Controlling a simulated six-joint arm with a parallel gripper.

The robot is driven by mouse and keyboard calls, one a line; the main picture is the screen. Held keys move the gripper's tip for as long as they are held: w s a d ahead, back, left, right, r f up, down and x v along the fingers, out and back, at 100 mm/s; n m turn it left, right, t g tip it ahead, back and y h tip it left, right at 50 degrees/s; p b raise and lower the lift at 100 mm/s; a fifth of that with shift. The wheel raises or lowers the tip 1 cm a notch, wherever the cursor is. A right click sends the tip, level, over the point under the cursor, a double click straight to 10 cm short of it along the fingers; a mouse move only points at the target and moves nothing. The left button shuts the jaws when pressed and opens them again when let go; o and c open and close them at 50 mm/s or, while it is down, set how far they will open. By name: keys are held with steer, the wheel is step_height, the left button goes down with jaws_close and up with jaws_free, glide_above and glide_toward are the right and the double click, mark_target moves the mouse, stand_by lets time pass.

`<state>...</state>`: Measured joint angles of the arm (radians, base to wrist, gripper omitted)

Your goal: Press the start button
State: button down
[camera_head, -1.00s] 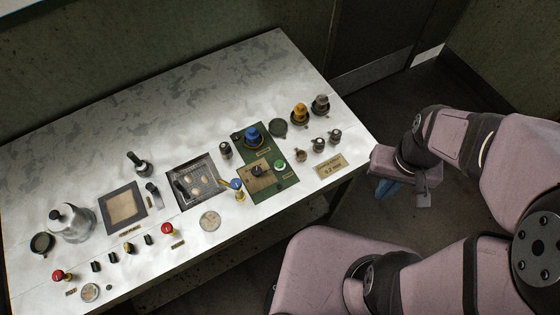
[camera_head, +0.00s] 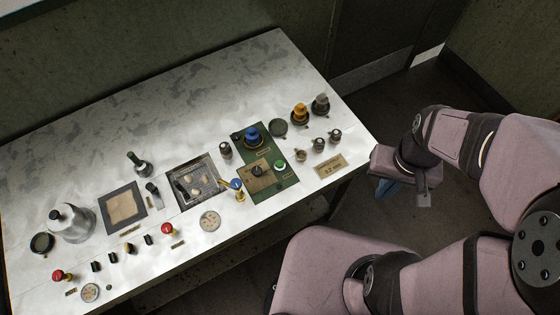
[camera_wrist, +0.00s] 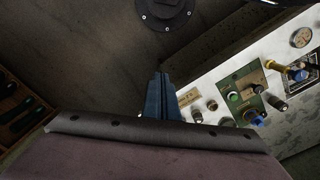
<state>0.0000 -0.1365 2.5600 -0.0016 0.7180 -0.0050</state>
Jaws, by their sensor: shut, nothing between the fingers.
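A green button (camera_head: 280,165) sits at the right edge of the green panel (camera_head: 286,184) on the white table, near a black knob (camera_head: 257,171) and a large blue knob (camera_head: 252,136). I cannot read which button is labelled start. The green button also shows in the wrist view (camera_wrist: 233,97). My gripper (camera_head: 386,188) hangs off the right end of the table, over the floor, apart from the panel. Its blue fingers (camera_wrist: 160,92) are shut together with nothing between them.
The white table (camera_head: 200,95) carries several knobs, a silver kettle-like vessel (camera_head: 70,224), a basin (camera_head: 193,182) and a tan plate (camera_head: 123,207). Small knobs (camera_head: 318,145) and a label plate (camera_head: 330,165) stand between the panel and my gripper. The floor right of the table is clear.

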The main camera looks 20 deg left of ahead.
stand_by(0.7)
steer(key=s+a+f+m+g+y+b, duration=0.2)
steer(key=s+a+f+g+y+b, duration=0.15)
steer(key=a+f, duration=0.8)
steer(key=w+a+r+m+t+y, duration=0.2)
steer(key=w+a+r+m, duration=0.1)
steer(key=w+a, duration=0.3)
steer(key=w+a+r+m+t+y, duration=0.2)
steer(key=w+a+r+m+y, duration=0.1)
steer(key=w+a, duration=0.4)
steer(key=shift+a+m+y, duration=0.35)
steer(key=shift+a+m, duration=0.2)
steer(key=shift+m, duration=0.25)
steer(key=shift+f, duration=0.15)
steer(key=shift+f, duration=0.1)
